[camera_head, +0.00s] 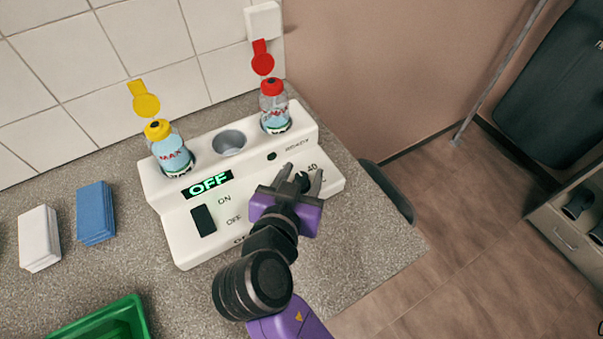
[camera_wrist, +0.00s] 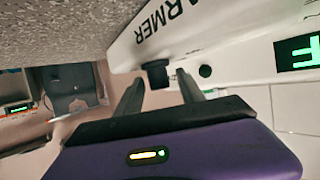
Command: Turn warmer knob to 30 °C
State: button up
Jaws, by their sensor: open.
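The white warmer (camera_head: 180,243) stands on the speckled counter, its green display (camera_head: 208,184) reading OFF. A black rocker switch (camera_head: 203,220) sits beside the ON and OFF labels. My gripper (camera_head: 301,178) is over the right part of the warmer's front panel, open, with two grey fingers. In the wrist view, the black knob (camera_wrist: 155,73) shows beyond and between the fingertips, and I cannot tell if they touch it. In the head view the gripper hides most of the knob and its scale; a "40" mark shows beside it. The knob's pointer setting cannot be read.
A yellow-capped bottle (camera_head: 172,153) and a red-capped bottle (camera_head: 274,108) stand in the warmer, with an empty round well (camera_head: 229,141) between them. White (camera_head: 39,238) and blue (camera_head: 95,212) blocks and a green tray (camera_head: 112,322) lie to the left. The counter's edge is at right.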

jog(key=shift+c, duration=0.5)
grip_shut()
jog(key=shift+d+y, duration=0.1)
jog(key=shift+y, duration=0.2)
jog(key=n+y+p, duration=0.3)
jog(key=shift+d+r+n+y, duration=0.1)
jog(key=shift+r+n+y, duration=0.05)
jog(key=shift+n+y, duration=0.15)
jog(key=n+g+y+p, duration=0.1)
jog(key=n+y+p, duration=0.2)
jog(key=y+p, duration=0.1)
jog(key=shift+n, duration=0.4)
jog(key=shift+f+n+g+y, duration=0.2)
jog(key=shift+n+g+y, duration=0.4)
jog(key=shift+n+y, duration=0.4)
jog(key=shift+f+n+g+y+b, duration=0.1)
jog(key=shift+n+g+y+b, duration=0.8)
jog(key=shift+n+y, duration=0.15)
jog(key=shift+n+g+y, duration=0.25)
jog(key=shift+n+g, duration=0.1)
jog(key=shift+g, duration=0.05)
